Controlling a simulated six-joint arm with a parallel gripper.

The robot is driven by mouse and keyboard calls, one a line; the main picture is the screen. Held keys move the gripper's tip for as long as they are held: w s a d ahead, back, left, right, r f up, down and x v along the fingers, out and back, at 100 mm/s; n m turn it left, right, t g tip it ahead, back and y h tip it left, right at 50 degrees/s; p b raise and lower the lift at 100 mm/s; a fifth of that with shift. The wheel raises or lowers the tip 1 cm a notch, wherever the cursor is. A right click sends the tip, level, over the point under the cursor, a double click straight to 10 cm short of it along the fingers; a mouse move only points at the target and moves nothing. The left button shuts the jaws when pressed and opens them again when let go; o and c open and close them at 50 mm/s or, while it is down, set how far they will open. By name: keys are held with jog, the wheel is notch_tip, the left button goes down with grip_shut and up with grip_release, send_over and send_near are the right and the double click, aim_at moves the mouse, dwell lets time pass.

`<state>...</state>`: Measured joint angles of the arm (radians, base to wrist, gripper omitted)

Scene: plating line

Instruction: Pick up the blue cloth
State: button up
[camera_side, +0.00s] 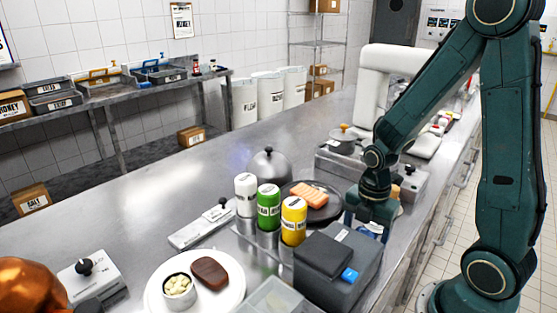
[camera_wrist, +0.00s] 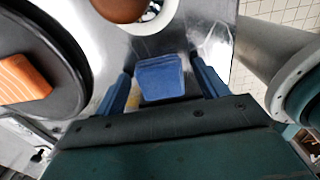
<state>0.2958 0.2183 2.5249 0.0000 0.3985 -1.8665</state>
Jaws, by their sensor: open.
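The blue cloth (camera_wrist: 161,79) lies folded on the steel counter in the wrist view, between the two fingers of my gripper (camera_wrist: 160,84). The fingers stand open, one to each side of the cloth, with a gap on both sides. In the side view my gripper (camera_side: 368,226) points down at the counter's right part, behind the dark grey box. A small blue patch of the cloth (camera_side: 372,227) shows there between the fingers; the rest is hidden. I cannot tell how far the fingertips are above the counter.
A dark pan (camera_side: 323,208) with an orange salmon piece (camera_wrist: 23,79) is left of my gripper. White, green and yellow bottles (camera_side: 293,221) stand closer to the camera. A dark grey box (camera_side: 337,267) is in front.

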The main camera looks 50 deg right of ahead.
jog(key=shift+c, duration=0.4)
jog(key=c, duration=1)
jog(key=shift+o, duration=0.2)
jog(key=shift+r, duration=0.2)
notch_tip(320, 180, up, 20)
jog(key=shift+f, duration=0.15)
